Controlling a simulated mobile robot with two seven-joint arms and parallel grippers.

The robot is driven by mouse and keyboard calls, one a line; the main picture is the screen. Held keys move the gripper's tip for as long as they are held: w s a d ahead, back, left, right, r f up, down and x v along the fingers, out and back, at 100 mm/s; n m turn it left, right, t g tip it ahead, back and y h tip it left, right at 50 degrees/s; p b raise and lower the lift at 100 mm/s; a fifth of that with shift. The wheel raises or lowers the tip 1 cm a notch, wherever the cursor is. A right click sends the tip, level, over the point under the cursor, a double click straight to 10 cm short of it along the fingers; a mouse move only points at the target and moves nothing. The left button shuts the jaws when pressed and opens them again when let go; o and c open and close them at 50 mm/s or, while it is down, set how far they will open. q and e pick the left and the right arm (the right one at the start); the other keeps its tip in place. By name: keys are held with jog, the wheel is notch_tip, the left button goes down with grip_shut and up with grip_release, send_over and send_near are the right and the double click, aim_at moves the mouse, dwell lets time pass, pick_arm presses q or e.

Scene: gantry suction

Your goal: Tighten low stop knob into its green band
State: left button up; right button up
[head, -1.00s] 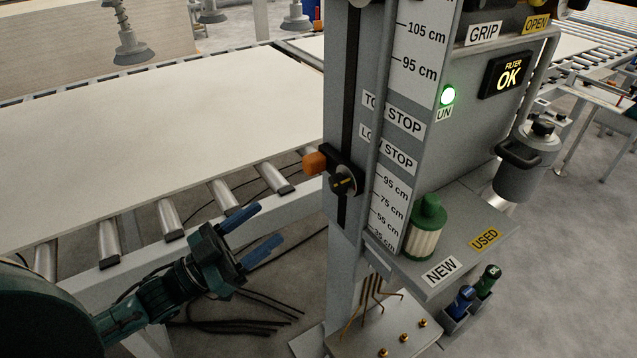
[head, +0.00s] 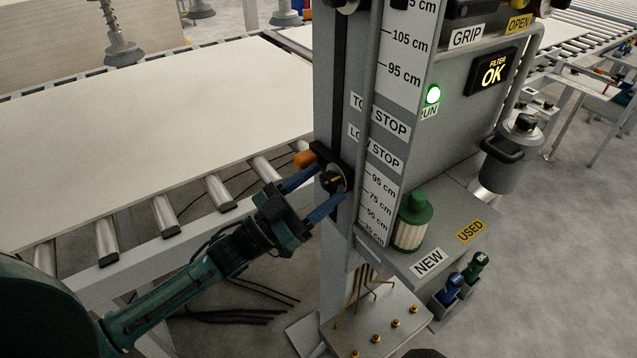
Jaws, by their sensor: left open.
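The low stop knob (head: 334,181) is a black round knob with a yellow mark, on a black block on the slotted grey column (head: 326,240). An orange tab (head: 304,158) sticks out at the block's left. The LOW STOP label (head: 374,147) is just right of the knob. I cannot make out a green band at the knob. My left gripper (head: 316,193) is open, with its blue fingers on either side of the knob, one above and one below. I cannot tell whether they touch it. My right gripper is not in view.
A large pale board lies on the roller conveyor (head: 165,215) at left. A shelf right of the column holds a green-capped filter (head: 412,220). A grey canister (head: 505,160) hangs at right. The RUN lamp (head: 433,94) is green. Cables lie on the floor.

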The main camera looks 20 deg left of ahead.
pick_arm(q)
jog(key=shift+c, duration=0.5)
jog(key=c, duration=0.9)
jog(key=m+g+h, duration=0.1)
jog(key=m, duration=0.2)
jog(key=shift+w+g, duration=0.1)
jog(key=shift+g, duration=0.2)
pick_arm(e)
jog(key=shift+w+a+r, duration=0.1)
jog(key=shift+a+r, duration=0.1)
pick_arm(q)
jog(key=o, duration=0.8)
jog(key=shift+o, duration=1)
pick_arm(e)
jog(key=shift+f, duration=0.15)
